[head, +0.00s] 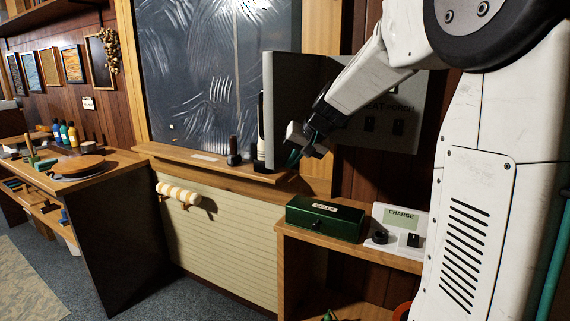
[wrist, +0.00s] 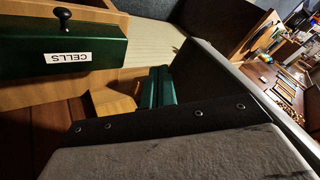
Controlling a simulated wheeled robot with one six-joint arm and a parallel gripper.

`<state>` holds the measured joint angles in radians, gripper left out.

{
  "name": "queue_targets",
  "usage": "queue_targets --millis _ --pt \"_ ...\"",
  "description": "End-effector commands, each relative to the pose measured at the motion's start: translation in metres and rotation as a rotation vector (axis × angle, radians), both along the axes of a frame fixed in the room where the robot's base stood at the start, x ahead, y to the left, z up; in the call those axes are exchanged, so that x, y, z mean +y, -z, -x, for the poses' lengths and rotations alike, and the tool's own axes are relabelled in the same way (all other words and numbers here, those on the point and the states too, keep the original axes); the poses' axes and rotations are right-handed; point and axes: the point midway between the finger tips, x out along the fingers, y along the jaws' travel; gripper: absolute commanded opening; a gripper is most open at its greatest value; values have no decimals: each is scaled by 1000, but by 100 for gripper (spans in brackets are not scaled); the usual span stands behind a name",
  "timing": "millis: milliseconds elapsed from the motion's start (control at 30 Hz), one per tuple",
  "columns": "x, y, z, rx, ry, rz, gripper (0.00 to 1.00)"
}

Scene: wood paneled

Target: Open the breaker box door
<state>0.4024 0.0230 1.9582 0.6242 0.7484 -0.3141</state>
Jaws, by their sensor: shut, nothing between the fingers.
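The breaker box (head: 385,130) is a grey box on the wood wall, partly hidden behind my arm in the head view. Its door (head: 292,85) stands swung out from the box to the left, its dark inner face showing and its pale free edge at the left. My gripper (head: 294,157) is at the inner side of the door, near its lower part. In the wrist view my gripper's green fingers (wrist: 157,82) are together and empty. A dark panel beside them, apparently the door (wrist: 212,72), runs diagonally. I cannot tell whether the fingers touch it.
A wooden ledge (head: 215,165) runs under the dark window. A workbench (head: 100,185) stands at left.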

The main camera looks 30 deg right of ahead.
Motion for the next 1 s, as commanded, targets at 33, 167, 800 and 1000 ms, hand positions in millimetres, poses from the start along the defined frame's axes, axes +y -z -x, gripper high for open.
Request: queue_targets --millis 33,167,800,1000 --pt "-1 0 -1 1 2 0 0" --pt "-2 0 -1 1 4 0 0" --pt "-17 -1 27 -1 0 0 0" --pt "-3 -43 53 -4 -11 2 0"
